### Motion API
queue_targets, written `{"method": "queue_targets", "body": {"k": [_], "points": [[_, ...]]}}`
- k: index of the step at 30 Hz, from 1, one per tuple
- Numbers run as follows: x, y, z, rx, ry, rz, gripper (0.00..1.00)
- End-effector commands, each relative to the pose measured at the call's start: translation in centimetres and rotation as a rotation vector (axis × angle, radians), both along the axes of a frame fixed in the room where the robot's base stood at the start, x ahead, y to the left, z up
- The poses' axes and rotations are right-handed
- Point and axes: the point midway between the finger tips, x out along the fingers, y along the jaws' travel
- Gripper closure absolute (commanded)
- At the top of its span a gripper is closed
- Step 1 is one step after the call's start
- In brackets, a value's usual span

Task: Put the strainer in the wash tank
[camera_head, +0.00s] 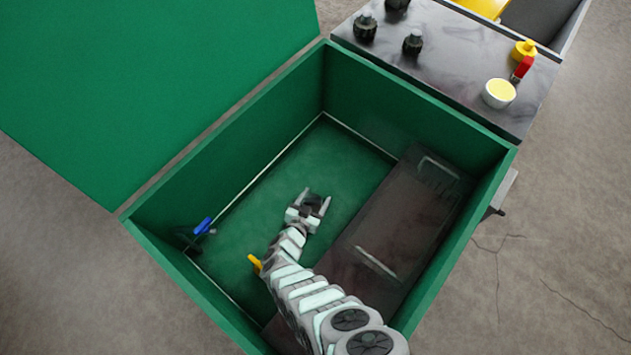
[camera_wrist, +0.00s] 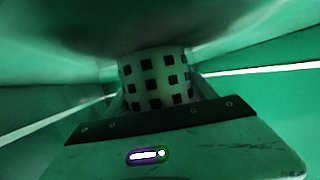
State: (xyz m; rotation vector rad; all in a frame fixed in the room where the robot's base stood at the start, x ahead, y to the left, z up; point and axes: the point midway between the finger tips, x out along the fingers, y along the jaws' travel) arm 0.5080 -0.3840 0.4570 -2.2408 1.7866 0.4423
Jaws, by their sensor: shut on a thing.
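The wash tank is the open green box (camera_head: 232,112) in the head view, its wide green lid (camera_head: 150,80) swung open at the upper left. My gripper (camera_head: 315,203) is inside the tank, above or near its green floor. In the wrist view a pale cylinder with rows of dark square holes, which looks like the strainer (camera_wrist: 152,80), sits between the jaws of my gripper. The jaws are shut on it. In the head view the strainer is hard to make out between the fingers. I cannot tell whether it touches the floor.
A dark panel with two handles (camera_head: 405,225) covers the tank's right side. A blue-handled item (camera_head: 203,226) is at the left wall, and a yellow piece (camera_head: 255,263) is beside my arm. A dark counter (camera_head: 450,75) with black knobs and a white cup (camera_head: 499,93) adjoins the tank.

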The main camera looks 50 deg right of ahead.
Motion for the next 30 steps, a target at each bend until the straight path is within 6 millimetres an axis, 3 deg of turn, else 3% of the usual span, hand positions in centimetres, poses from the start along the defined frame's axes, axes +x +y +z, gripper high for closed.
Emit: {"method": "queue_targets", "body": {"k": [6,7,12,15,23,30], "points": [[0.0,0.1,-0.1,0.003,0.001,0.000,0.92],[-0.1,0.1,0.0,0.004,0.001,0.000,0.33],[-0.1,0.1,0.0,0.003,0.001,0.000,0.19],[-0.1,0.1,0.0,0.003,0.001,0.000,0.14],[-0.1,0.1,0.1,0.004,0.001,0.000,0.14],[-0.6,2.4,1.4,0.004,0.004,0.001,0.14]]}}
